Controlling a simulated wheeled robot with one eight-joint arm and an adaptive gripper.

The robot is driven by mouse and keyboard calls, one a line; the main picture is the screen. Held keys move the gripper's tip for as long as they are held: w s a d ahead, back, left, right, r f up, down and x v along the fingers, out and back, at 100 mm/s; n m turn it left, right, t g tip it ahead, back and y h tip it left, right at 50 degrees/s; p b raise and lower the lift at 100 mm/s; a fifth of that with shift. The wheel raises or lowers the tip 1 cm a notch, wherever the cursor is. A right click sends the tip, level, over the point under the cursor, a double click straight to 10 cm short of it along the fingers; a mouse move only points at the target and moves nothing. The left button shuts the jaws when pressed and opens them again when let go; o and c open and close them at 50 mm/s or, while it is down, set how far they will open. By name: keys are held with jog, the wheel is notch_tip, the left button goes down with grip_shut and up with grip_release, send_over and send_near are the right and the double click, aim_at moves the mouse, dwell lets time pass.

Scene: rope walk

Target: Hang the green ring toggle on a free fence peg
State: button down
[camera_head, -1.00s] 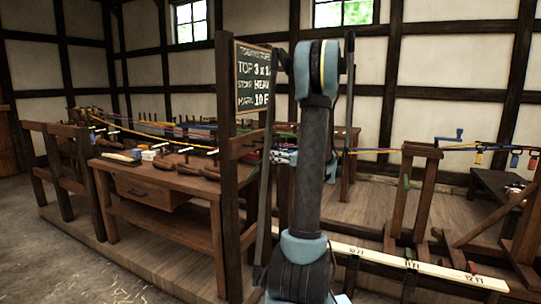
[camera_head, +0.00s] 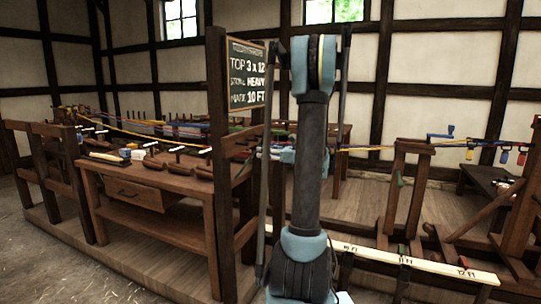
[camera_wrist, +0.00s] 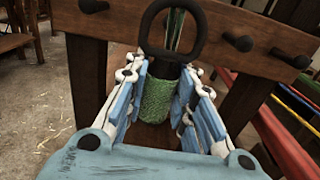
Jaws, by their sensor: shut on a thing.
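In the wrist view, my gripper (camera_wrist: 162,92) is shut on the green ring toggle, holding its green textured body (camera_wrist: 157,97) between the two blue-and-white fingers. The toggle's dark ring (camera_wrist: 202,36) stands above the fingers, in front of a brown fence rail (camera_wrist: 140,24). Dark round pegs stick out of the rail: one left of the ring (camera_wrist: 93,5) and two to its right (camera_wrist: 238,42) and (camera_wrist: 290,58). These three show nothing hanging on them. I cannot tell whether a peg lies behind or inside the ring. In the head view, my arm hides the toggle.
A wooden bench (camera_head: 150,185) with tools stands left of my arm. A chalkboard (camera_head: 247,82) hangs on a post. A pale measuring beam (camera_head: 415,262) runs to the right. Coloured bars (camera_wrist: 285,142) lie at the right of the wrist view.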

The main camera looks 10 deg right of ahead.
jog(key=f+x, duration=0.1)
jog(key=x, duration=0.5)
jog(key=shift+w+a+f, duration=0.2)
jog(key=shift+w+a, duration=0.1)
dwell(0.7)
dwell(0.6)
jog(key=c, duration=1.3)
grip_release()
jog(key=shift+d, duration=0.1)
